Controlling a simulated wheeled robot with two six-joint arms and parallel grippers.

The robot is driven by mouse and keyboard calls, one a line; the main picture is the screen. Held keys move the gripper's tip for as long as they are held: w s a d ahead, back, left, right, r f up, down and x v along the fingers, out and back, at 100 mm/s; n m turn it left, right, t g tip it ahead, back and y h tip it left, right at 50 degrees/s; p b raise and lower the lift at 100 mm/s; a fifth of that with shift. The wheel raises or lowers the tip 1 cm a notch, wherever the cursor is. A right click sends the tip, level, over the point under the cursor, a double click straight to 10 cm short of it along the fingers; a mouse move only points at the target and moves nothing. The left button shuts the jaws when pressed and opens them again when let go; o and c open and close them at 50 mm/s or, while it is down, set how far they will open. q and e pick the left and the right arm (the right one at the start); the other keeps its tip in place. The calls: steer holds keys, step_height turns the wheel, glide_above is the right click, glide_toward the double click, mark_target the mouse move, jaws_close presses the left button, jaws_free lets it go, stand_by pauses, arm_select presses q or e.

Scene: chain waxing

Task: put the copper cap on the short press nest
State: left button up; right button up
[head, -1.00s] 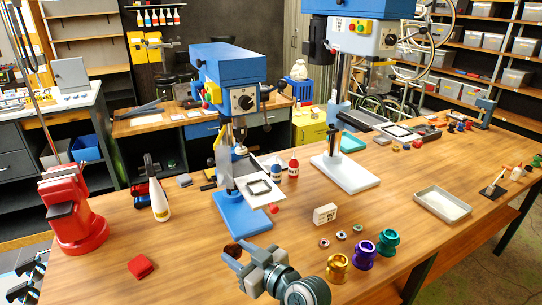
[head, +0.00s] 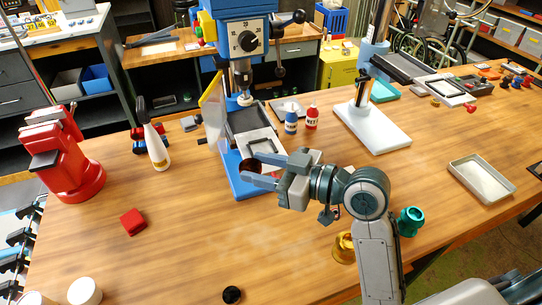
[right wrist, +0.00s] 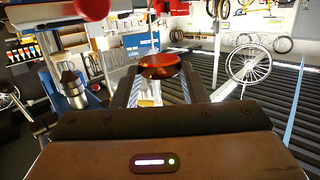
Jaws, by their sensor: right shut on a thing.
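The copper cap (head: 249,166) is dark reddish and round, held between the fingertips of my right gripper (head: 256,172). In the right wrist view the cap (right wrist: 159,66) shows shiny and copper-orange between the fingers. The blue press (head: 241,36) stands on a blue base, and looks the shorter of the two presses. A pale plate with a dark square frame (head: 262,141) lies at its foot. In the head view the cap overlaps the near edge of this plate; I cannot tell how high above it the cap is. My left gripper is out of view.
A second press has a white base (head: 371,127). A blue bottle (head: 291,121) and a red bottle (head: 312,117) stand beside the blue press. A red vise (head: 70,160), a white bottle (head: 157,148) and a red block (head: 133,222) are to the left. The front-left tabletop is mostly clear.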

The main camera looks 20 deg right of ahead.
mark_target(271, 146)
arm_select(q)
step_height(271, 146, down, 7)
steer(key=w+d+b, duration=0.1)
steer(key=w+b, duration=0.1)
steer(key=b, duration=0.4)
arm_select(e)
steer(key=w+d, duration=0.1)
steer(key=w, duration=0.1)
steer(key=w+d+p, duration=0.1)
steer(key=w+d, duration=0.1)
steer(key=w, duration=0.1)
steer(key=w+d+p, duration=0.1)
steer(key=w, duration=0.2)
steer(key=shift+w+d+f, duration=0.2)
steer(key=shift+f, duration=0.1)
steer(key=shift+w+d+f+p, duration=0.1)
steer(key=shift+w+d+p, duration=0.2)
steer(key=shift+w, duration=0.25)
steer(key=f+p, duration=0.1)
steer(key=f, duration=0.2)
steer(key=shift+w+d+f+p, duration=0.1)
steer(key=shift+w+f+p, duration=0.05)
steer(key=shift+w+p, duration=0.25)
steer(key=shift+s+f, duration=0.15)
steer(key=shift+f, duration=0.05)
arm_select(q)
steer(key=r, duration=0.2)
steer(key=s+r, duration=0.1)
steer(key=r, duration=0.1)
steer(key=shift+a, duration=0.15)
